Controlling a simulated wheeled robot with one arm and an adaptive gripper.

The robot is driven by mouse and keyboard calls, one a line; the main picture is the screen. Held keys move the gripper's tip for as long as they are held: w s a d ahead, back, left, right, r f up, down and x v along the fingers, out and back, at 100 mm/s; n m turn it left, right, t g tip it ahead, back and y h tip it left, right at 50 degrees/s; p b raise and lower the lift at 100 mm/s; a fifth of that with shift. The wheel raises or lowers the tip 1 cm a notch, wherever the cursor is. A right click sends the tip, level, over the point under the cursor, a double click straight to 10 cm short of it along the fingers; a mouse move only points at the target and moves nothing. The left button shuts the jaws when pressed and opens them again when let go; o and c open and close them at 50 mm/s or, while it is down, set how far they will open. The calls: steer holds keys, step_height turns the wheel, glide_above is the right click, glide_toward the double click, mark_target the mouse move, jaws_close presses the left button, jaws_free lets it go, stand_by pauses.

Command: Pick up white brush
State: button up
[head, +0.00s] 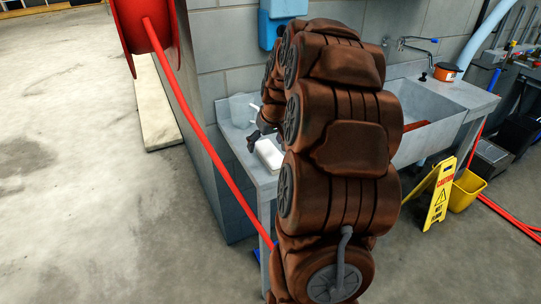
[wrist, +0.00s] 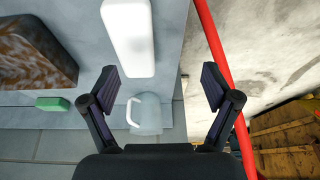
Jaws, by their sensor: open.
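A white oblong thing with rounded corners, which I take for the white brush (wrist: 130,38), lies on the grey counter near its edge. No bristles show. It also shows in the head view (head: 268,154), just left of my arm. My gripper (wrist: 160,85) is open and empty above the counter, its fingers wide apart. In the wrist view the brush lies beyond the fingertips, toward the top and a little left of the middle between them. In the head view my gripper (head: 254,137) is small and dark, beside the brush, partly hidden by my arm.
A clear jug (wrist: 145,113) stands near the wall, between the fingers in the wrist view. A green block (wrist: 52,103) and a rusty basin (wrist: 35,55) are at left. A red hose (wrist: 218,60) passes close to the right finger. A yellow caution sign (head: 440,195) stands on the floor.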

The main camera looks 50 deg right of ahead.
mark_target(271, 151)
steer(key=d, duration=0.3)
steer(key=shift+d+f, duration=0.1)
steer(key=shift+f, duration=0.1)
steer(key=shift+w+d+f, duration=0.1)
steer(key=shift+d+f, duration=0.05)
steer(key=shift+d, duration=0.05)
steer(key=shift+p+x, duration=1.95)
steer(key=shift+x, duration=1.7)
steer(key=shift+d, duration=0.15)
steer(key=shift+c, duration=0.3)
steer(key=c, duration=1.2)
steer(key=shift+c, duration=0.2)
